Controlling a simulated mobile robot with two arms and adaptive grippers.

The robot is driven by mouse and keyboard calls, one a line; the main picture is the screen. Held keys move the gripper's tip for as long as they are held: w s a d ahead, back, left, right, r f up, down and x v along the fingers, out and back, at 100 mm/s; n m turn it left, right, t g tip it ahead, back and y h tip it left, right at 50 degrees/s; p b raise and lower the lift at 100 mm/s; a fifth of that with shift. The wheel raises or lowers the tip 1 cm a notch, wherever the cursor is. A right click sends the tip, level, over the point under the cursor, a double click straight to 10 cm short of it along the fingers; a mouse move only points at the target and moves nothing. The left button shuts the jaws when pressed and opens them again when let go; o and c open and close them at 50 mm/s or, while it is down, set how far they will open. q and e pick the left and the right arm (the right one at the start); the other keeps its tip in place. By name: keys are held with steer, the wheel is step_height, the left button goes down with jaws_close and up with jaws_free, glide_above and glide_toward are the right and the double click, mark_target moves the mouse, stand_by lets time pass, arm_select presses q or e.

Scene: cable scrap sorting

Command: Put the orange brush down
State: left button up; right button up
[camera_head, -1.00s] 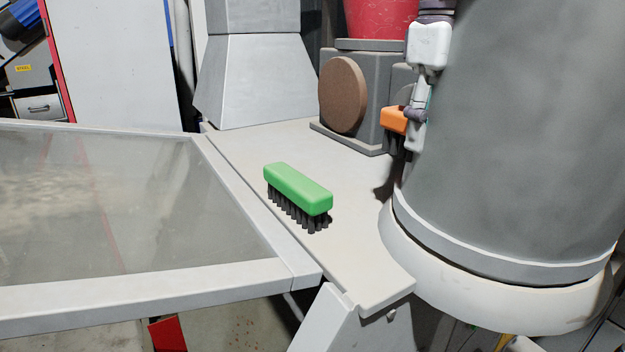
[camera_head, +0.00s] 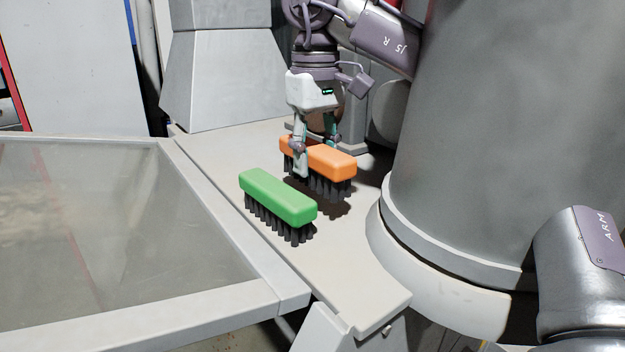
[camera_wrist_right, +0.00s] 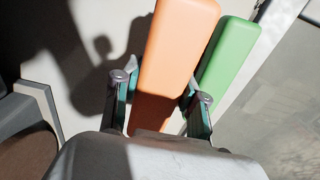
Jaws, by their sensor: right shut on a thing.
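The orange brush (camera_head: 333,161) is level with its black bristles down, just behind and right of the green brush (camera_head: 278,196). My right gripper (camera_head: 316,160) comes from above and is shut on the orange brush across its middle. The brush's shadow lies on the pale shelf just below and right of it; I cannot tell whether the bristles touch. In the right wrist view the orange brush (camera_wrist_right: 178,50) runs between the two fingers (camera_wrist_right: 160,92), with the green brush (camera_wrist_right: 229,55) close along its right side. My left gripper is not in view.
The pale shelf (camera_head: 335,255) is bare in front of the brushes. A big grey cylinder (camera_head: 470,150) bounds it on the right. A framed glass panel (camera_head: 100,215) lies to the left. A grey block-like housing (camera_head: 213,85) stands behind.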

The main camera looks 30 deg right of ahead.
mark_target(315, 182)
steer(key=shift+a+f, duration=0.1)
steer(key=shift+a, duration=0.05)
steer(key=f, duration=0.3)
steer(key=shift+s, duration=0.2)
steer(key=shift+w+f, duration=0.2)
steer(key=shift+f, duration=0.25)
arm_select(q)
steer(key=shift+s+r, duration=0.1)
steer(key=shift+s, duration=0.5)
arm_select(e)
steer(key=shift+s, duration=0.1)
steer(key=o, duration=0.7)
steer(key=shift+f, duration=0.1)
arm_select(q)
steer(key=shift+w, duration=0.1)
arm_select(e)
steer(key=shift+o, duration=0.2)
